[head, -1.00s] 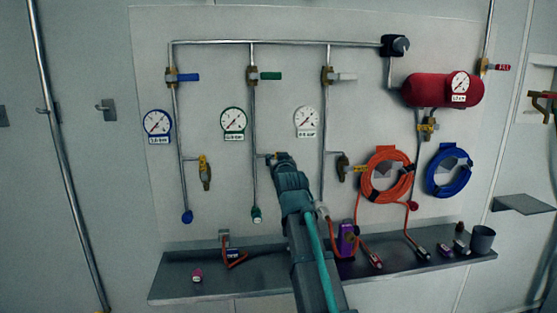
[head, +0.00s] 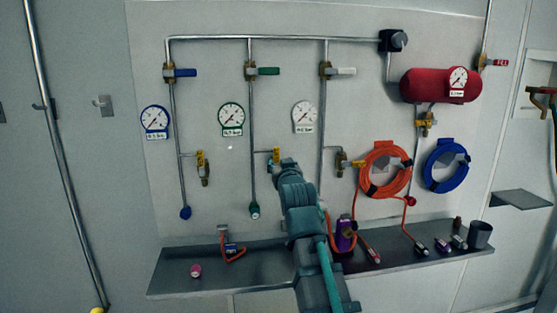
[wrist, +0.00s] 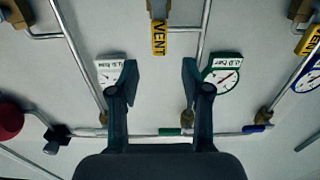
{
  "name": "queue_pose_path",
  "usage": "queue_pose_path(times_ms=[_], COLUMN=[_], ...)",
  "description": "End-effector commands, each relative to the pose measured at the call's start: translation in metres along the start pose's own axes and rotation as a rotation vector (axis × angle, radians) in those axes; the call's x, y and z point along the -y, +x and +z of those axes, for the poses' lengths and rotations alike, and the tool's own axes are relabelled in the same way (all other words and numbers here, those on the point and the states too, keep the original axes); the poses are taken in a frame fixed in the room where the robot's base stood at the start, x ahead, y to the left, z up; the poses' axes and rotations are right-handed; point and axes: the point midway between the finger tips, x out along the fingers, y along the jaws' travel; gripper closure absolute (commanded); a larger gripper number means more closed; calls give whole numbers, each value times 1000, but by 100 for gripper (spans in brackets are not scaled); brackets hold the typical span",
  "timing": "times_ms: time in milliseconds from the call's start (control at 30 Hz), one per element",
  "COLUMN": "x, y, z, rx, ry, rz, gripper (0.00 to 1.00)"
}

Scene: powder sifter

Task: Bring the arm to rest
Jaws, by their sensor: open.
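My gripper (wrist: 160,80) is open and empty in the wrist view, with its two fingers apart in front of the wall panel. A yellow VENT tag (wrist: 158,38) shows beyond the gap between the fingertips. The white gauge (wrist: 108,74) and the green gauge (wrist: 221,78) are partly covered by the fingers. In the head view my arm reaches up to the panel (head: 225,85), ending by the middle vent tag (head: 275,157). The arm hides my fingertips and most of that valve there.
A shelf (head: 180,275) runs below the panel, with a purple device (head: 346,234) and small fittings on it. An orange hose coil (head: 384,170) and a blue hose coil (head: 447,166) hang to the right, below a red tank (head: 425,85).

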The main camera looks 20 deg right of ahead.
Motion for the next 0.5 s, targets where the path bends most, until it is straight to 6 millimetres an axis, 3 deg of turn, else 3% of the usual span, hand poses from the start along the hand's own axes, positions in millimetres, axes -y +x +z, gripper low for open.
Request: queue_pose_path(times_ms=[133, 500], x=[0, 0], y=[-20, -23], z=[1, 0], rx=[0, 1], ry=[0, 0], rz=[0, 0], gripper=[52, 52])
